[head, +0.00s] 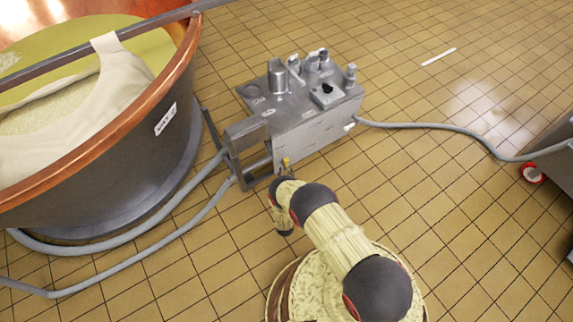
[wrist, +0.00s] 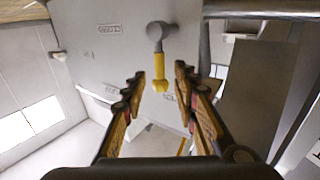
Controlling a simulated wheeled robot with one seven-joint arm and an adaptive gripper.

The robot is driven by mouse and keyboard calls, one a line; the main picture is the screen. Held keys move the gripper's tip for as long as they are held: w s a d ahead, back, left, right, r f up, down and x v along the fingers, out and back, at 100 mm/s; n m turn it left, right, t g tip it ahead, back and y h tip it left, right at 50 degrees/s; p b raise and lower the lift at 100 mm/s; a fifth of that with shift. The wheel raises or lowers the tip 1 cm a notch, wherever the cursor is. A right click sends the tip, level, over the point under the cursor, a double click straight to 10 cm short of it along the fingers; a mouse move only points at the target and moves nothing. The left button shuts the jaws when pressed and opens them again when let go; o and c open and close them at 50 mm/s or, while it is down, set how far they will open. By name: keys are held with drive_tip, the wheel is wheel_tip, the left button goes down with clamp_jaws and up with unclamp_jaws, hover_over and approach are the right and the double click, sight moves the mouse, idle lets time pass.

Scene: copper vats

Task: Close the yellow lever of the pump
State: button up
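The yellow lever (wrist: 159,75) hangs from a grey round pivot (wrist: 158,31) on the pump's pale panel in the wrist view. In the head view the lever (head: 286,161) is a small yellow spot low on the front of the grey pump (head: 315,135). My gripper (wrist: 160,77) is open, with one finger on each side of the lever's lower end. In the head view the fingertips are largely hidden by my arm.
A large copper-rimmed vat (head: 130,160) stands left of the pump. Grey hoses (head: 140,242) run along the floor beside the vat, and another hose (head: 440,128) leads right from the pump.

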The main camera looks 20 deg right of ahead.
sight(287, 165)
drive_tip(key=b+x, duration=0.2)
drive_tip(key=x, duration=0.4)
drive_tip(key=shift+w, duration=0.2)
drive_tip(key=shift+c, duration=1.4)
drive_tip(key=shift+f, duration=0.1)
drive_tip(key=c, duration=0.4)
drive_tip(key=shift+d, duration=0.1)
clamp_jaws()
drive_tip(key=shift+s, duration=0.1)
